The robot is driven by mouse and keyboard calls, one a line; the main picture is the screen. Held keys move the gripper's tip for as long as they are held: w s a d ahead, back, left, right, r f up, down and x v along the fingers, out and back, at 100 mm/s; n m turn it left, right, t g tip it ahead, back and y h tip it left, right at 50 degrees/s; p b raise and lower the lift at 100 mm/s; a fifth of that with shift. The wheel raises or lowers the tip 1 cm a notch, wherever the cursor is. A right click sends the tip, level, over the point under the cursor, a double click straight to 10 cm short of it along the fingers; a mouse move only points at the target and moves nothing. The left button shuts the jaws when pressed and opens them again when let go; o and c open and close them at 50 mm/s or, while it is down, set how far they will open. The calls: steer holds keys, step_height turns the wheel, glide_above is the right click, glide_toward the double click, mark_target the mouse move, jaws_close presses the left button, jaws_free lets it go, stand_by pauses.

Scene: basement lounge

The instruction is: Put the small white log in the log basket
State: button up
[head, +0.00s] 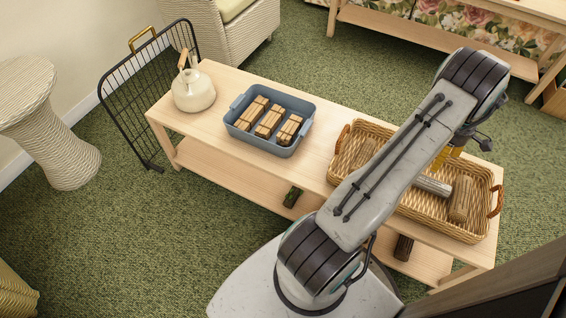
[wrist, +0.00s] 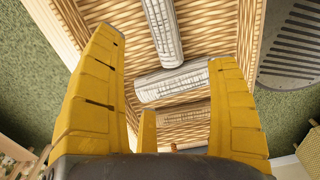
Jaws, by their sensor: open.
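The log basket (head: 482,228) is a shallow wicker tray with brown handles on the right end of the wooden bench. In the wrist view its woven wall (wrist: 245,30) surrounds two whitish bark logs: one runs lengthwise (wrist: 163,30), and a shorter-looking one lies crosswise (wrist: 172,84). A brown log (wrist: 185,119) lies nearer the bottom of that view. The head view shows one whitish log (head: 433,185) in the basket; my arm hides part of the inside. My gripper (wrist: 167,50) has yellow fingers spread wide over the basket, with nothing clearly held. In the head view it is mostly hidden.
A blue-grey bin (head: 285,151) with tied wood bundles and a cream kettle (head: 193,90) stand on the bench (head: 225,80). Dark logs (head: 292,197) lie on its lower shelf. A black fire screen (head: 130,90) stands at the left end. Green carpet surrounds the bench.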

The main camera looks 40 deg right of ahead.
steer(key=w+a+r, duration=0.4)
steer(key=w+r, duration=0.3)
steer(key=w, duration=0.4)
steer(key=w+a+r+m+h, duration=0.1)
steer(key=w+a+r, duration=0.4)
steer(key=w+a, duration=0.3)
steer(key=w+a+r+m, duration=0.1)
steer(key=w+a+r, duration=0.45)
steer(key=a, duration=0.55)
steer(key=w+a+r+t, duration=0.1)
steer(key=a+r, duration=0.1)
steer(key=a, duration=0.6)
steer(key=a+r+t, duration=0.1)
steer(key=a+r, duration=0.1)
steer(key=a, duration=0.5)
steer(key=s+a+m, duration=0.2)
steer(key=s+a, duration=0.6)
steer(key=a, duration=0.5)
steer(key=shift+s+f+y, duration=0.2)
steer(key=shift+f+y, duration=0.2)
